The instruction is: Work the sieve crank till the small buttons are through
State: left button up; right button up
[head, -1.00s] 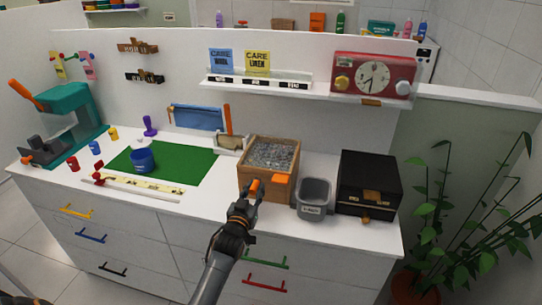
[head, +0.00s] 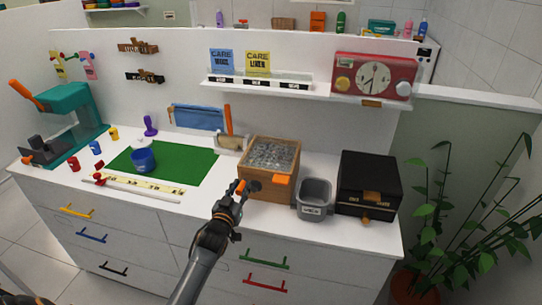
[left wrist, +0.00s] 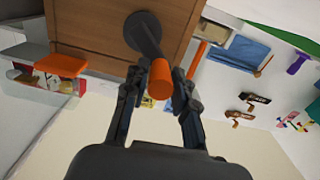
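The sieve is a wooden box (head: 262,188) on the white counter, its open top filled with small grey and clear pieces (head: 274,154). Separate buttons cannot be told apart. A dark crank (head: 255,185) with an orange knob (head: 241,185) sits on its front face; an orange tab (head: 283,181) sticks out beside it. My left gripper (head: 238,192) is at the crank. In the left wrist view, its fingers (left wrist: 160,82) stand on both sides of the orange knob (left wrist: 159,79), closed around it. My right gripper is out of view.
A grey bin (head: 314,190) and a black box (head: 368,182) stand right of the sieve. A green mat (head: 190,166) with a blue cup (head: 143,160) lies left. A shelf with a red clock (head: 374,77) is behind. Drawer handles stick out below.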

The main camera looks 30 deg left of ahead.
pick_arm(q)
jog(key=shift+d+r, duration=0.15)
jog(key=shift+o, duration=0.4)
jog(key=shift+w+d, duration=0.2)
jog(key=shift+d, duration=0.85)
jog(key=shift+w+d, duration=0.2)
jog(key=shift+d, duration=0.75)
jog(key=shift+c, duration=0.4)
jog(key=shift+w+d, duration=0.25)
jog(key=shift+d, duration=0.2)
jog(key=shift+a, duration=0.15)
jog(key=shift+s+a, duration=0.3)
jog(key=shift+a, duration=0.6)
jog(key=shift+s+a+p, duration=0.2)
jog(key=shift+a, duration=0.6)
jog(key=shift+s+a+p, duration=0.15)
jog(key=shift+a+p, duration=0.05)
jog(key=shift+a, duration=0.6)
